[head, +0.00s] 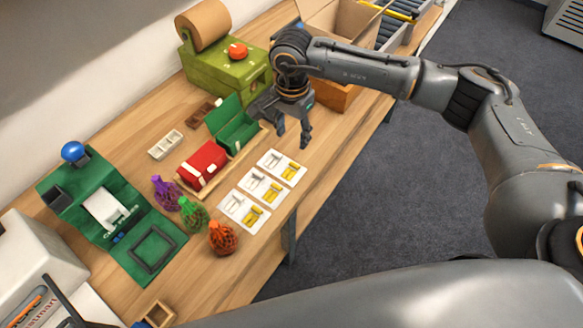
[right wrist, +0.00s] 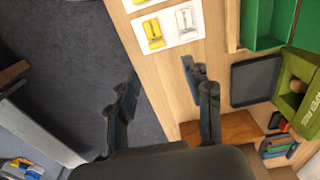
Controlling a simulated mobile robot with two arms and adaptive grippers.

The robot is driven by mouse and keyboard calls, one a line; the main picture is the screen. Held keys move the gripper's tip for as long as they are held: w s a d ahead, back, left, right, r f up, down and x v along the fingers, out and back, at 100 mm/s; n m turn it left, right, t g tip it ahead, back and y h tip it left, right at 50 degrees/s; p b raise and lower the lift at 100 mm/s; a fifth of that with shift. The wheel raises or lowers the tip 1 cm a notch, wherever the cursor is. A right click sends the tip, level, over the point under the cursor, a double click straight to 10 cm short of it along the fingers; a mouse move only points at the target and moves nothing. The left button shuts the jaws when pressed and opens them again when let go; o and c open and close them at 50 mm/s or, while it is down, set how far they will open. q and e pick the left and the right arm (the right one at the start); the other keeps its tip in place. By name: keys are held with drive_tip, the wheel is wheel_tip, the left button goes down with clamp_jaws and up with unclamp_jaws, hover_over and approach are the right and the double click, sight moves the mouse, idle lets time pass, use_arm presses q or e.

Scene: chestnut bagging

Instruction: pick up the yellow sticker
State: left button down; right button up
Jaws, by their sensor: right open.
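Three white cards lie in a row on the wooden table, each with a yellow sticker beside a white one. The yellow stickers are on the far card (head: 291,172), the middle card (head: 273,190) and the near card (head: 253,214). My right gripper (head: 292,134) is open and empty, above the table just beyond the far card. In the right wrist view its fingers (right wrist: 161,74) are spread apart over the table edge and floor. A yellow sticker (right wrist: 153,34) and a white sticker (right wrist: 188,18) lie ahead of the fingertips there. My left gripper is out of view.
Purple (head: 165,192), green (head: 192,214) and orange (head: 222,238) net bags stand left of the cards. A red box (head: 203,165) and an open green box (head: 233,125) sit behind them. A green machine (head: 227,75) stands at the back. The table's front edge is clear.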

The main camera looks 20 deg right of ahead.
drive_tip(key=p, duration=0.1)
hover_over(295, 167)
drive_tip(key=f, duration=0.6)
drive_tip(key=shift+w+a, duration=0.3)
drive_tip(key=shift+s+f+p, duration=0.1)
drive_tip(key=shift+f+p, duration=0.15)
drive_tip(key=shift+p, duration=0.1)
drive_tip(key=f, duration=0.1)
drive_tip(key=f+p, duration=0.1)
drive_tip(key=f, duration=0.1)
drive_tip(key=shift+s+d+f+p, duration=0.15)
drive_tip(key=shift+d+f+p, duration=0.15)
drive_tip(key=shift+f, duration=0.5)
drive_tip(key=c, duration=0.8)
